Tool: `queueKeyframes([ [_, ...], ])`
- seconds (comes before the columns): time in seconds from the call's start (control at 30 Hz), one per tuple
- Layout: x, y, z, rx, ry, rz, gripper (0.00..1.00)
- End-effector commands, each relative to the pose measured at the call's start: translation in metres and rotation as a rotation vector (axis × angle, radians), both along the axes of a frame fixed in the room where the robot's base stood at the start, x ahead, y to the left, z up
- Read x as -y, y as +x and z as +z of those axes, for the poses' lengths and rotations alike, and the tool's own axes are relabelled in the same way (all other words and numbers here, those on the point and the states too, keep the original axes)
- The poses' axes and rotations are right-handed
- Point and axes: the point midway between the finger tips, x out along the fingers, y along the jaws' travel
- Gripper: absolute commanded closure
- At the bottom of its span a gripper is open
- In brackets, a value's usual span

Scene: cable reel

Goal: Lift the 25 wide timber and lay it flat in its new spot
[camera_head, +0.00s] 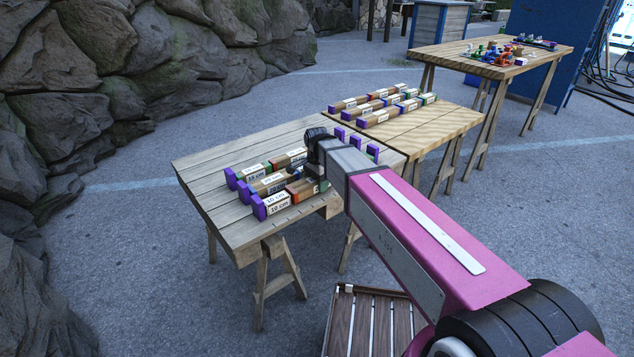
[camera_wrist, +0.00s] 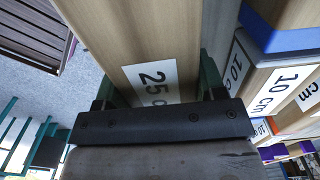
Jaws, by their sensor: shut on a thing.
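The timber with a "25" label (camera_wrist: 133,38) fills the upper middle of the wrist view, with the rest of its label cut off by my gripper. My gripper (camera_wrist: 157,88) is shut on this timber, with one dark green finger at each side of it. In the head view my gripper (camera_head: 316,160) is over the near plank table (camera_head: 208,172), at the right end of the timber rows. There the arm hides part of the timbers, so I cannot tell whether the held one touches the table.
Purple-ended timbers labelled "10 cm" (camera_head: 272,205) lie close by on the near table; they also show at the right of the wrist view (camera_wrist: 278,90). More labelled timbers (camera_head: 385,112) lie on the adjoining table (camera_head: 440,127). A slatted crate (camera_head: 345,322) stands below.

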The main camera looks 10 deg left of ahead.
Motion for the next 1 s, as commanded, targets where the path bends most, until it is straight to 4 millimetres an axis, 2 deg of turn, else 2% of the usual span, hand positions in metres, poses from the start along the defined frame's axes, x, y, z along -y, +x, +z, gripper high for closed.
queueKeyframes([
  [0.2, 0.0, 0.0, -0.004, 0.0, 0.0, 0.0, 0.69],
  [0.23, 0.0, 0.0, -0.004, 0.0, 0.0, 0.0, 0.33],
  [0.3, 0.0, 0.0, -0.004, 0.0, 0.0, 0.0, 0.1],
  [0.33, 0.0, 0.0, -0.004, 0.0, 0.0, 0.0, 0.07],
  [0.67, 0.0, 0.0, -0.002, 0.0, 0.0, 0.0, 0.07],
  [0.87, 0.0, 0.0, 0.019, 0.001, 0.0, 0.0, 0.07],
  [1.0, 0.0, 0.0, 0.042, 0.002, 0.001, 0.0, 0.07],
])
